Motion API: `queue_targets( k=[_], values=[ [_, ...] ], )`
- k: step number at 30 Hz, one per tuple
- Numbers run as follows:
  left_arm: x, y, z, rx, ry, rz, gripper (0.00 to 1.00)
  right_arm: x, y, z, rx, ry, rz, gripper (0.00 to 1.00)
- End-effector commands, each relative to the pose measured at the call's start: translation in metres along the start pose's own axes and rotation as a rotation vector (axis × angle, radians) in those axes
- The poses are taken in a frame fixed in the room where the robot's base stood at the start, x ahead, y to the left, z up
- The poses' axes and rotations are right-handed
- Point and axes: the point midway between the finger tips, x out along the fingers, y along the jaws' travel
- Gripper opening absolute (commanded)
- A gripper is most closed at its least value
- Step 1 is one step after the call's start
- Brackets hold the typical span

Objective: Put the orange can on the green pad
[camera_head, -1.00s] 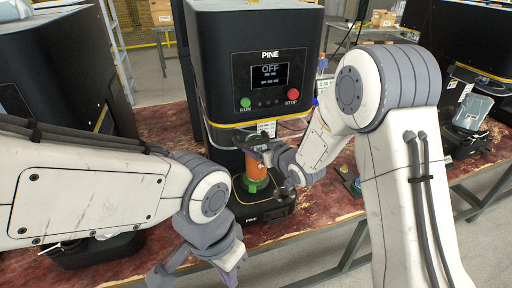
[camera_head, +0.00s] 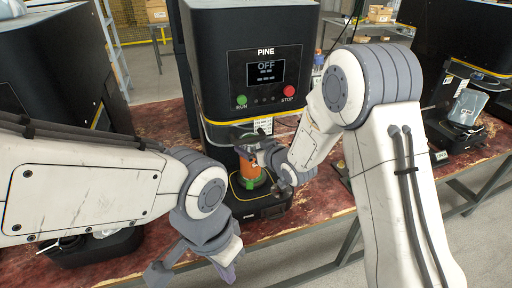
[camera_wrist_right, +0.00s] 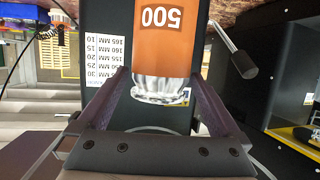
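The orange can (camera_head: 250,166) stands upright at the green pad (camera_head: 256,183) on the black base of the PINE machine. Green shows around its foot; whether it bears fully on the pad is hard to tell. My right gripper (camera_head: 256,146) is at the can's upper part. In the right wrist view the can (camera_wrist_right: 174,45), labelled 500, lies between the two fingers (camera_wrist_right: 163,85), its silvery end towards me. My left gripper (camera_head: 192,272) is open and empty at the lower middle, in front of the table.
The PINE machine (camera_head: 216,72) reads OFF, with a green RUN and a red STOP button. Its dark body stands just above and behind the can. Another black machine (camera_head: 458,60) stands at the right. The red worn tabletop (camera_head: 325,195) has some free room.

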Motion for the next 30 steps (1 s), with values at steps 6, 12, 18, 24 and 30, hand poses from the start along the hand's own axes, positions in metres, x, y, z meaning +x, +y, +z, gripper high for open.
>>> queue_targets(
  k=[6, 12, 18, 24, 30],
  values=[
    [0.002, 0.000, 0.000, 0.000, 0.000, 0.000, 0.00, -0.025, 0.001, -0.002, 0.001, 0.002, 0.003, 1.00],
    [0.008, -0.001, 0.000, 0.000, 0.000, 0.000, 0.00, -0.070, 0.001, -0.003, 0.000, 0.003, 0.003, 1.00],
    [0.010, -0.001, 0.001, 0.000, 0.000, 0.000, 0.00, -0.105, 0.001, -0.003, 0.000, 0.002, 0.003, 1.00],
    [0.010, -0.001, 0.001, 0.000, 0.000, 0.000, 0.00, -0.120, 0.000, -0.002, 0.000, 0.000, 0.000, 1.00],
    [0.010, -0.001, 0.001, 0.000, 0.000, 0.000, 0.00, -0.122, -0.004, 0.000, -0.010, -0.035, 0.006, 1.00]
  ],
)
